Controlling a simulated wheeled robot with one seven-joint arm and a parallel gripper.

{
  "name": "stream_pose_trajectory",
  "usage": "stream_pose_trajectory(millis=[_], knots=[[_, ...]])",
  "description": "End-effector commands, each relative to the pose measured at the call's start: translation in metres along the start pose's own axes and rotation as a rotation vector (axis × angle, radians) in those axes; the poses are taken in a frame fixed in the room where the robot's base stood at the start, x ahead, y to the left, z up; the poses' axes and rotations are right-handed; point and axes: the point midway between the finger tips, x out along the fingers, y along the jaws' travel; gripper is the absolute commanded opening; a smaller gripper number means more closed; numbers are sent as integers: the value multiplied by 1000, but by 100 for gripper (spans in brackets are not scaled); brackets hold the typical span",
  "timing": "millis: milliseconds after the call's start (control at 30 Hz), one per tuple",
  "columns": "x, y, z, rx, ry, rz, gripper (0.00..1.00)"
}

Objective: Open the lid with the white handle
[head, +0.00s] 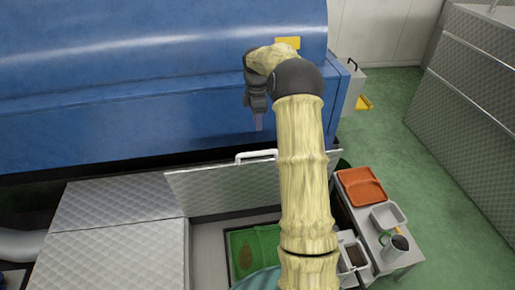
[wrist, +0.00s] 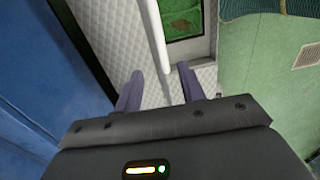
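The lid (head: 225,187) is a patterned metal panel that stands raised, its inner compartment uncovered. Its white handle (head: 256,155) is on the upper edge. In the wrist view the lid (wrist: 110,35) is at upper left and the handle (wrist: 153,35) runs down toward the gap between my fingers. My gripper (wrist: 160,82) is open, with its two purple fingers apart and nothing held. In the head view my gripper (head: 258,122) points down just above the handle, in front of the blue machine. My arm hides the lid's right part.
The blue machine (head: 130,110) is close behind the lid. A green crate (head: 250,245) lies inside the opening. At right a bench holds an orange tray (head: 361,187), a white tray (head: 388,215) and a jug (head: 396,246). Green floor (head: 440,190) is clear beyond it.

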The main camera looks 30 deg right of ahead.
Motion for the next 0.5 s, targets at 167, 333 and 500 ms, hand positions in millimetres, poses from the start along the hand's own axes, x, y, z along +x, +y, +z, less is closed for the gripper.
stream_pose_trajectory(millis=[167,333,500], knots=[[30,-1,0,1,0,-5,40],[60,-1,0,2,1,-5,40],[90,-1,0,1,1,-5,40]])
